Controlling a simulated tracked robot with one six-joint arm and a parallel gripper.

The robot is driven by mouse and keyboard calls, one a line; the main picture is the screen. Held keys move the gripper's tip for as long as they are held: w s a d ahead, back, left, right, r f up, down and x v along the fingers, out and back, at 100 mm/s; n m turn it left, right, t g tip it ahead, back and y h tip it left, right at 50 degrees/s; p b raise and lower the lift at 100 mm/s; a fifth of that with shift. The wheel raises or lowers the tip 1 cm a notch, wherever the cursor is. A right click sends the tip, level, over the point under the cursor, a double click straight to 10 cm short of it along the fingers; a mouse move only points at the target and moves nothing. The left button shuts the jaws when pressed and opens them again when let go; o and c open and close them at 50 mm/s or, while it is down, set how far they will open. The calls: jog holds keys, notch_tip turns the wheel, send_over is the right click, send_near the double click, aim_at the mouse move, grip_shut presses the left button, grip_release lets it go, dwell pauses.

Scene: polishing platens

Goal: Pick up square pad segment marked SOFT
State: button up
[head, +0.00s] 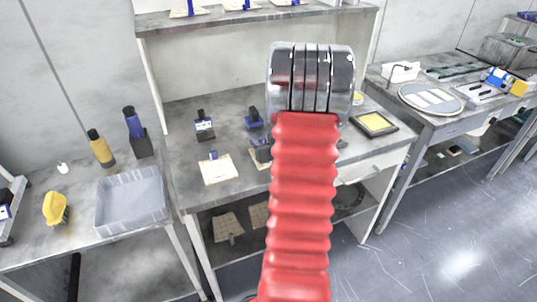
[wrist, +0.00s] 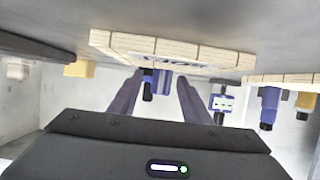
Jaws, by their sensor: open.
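In the wrist view, which looks upside down, a pale square pad segment (wrist: 185,50) with dark lettering on its near edge lies on the grey tabletop. The lettering is inverted and hard to read, so I cannot confirm SOFT. In the head view my red arm hides the gripper and most of that area. Another pale pad (head: 217,172) lies left of the arm.
A shelf (head: 160,22) overhangs the bench's back.

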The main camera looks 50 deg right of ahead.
jog(key=shift+c, duration=0.5)
grip_shut()
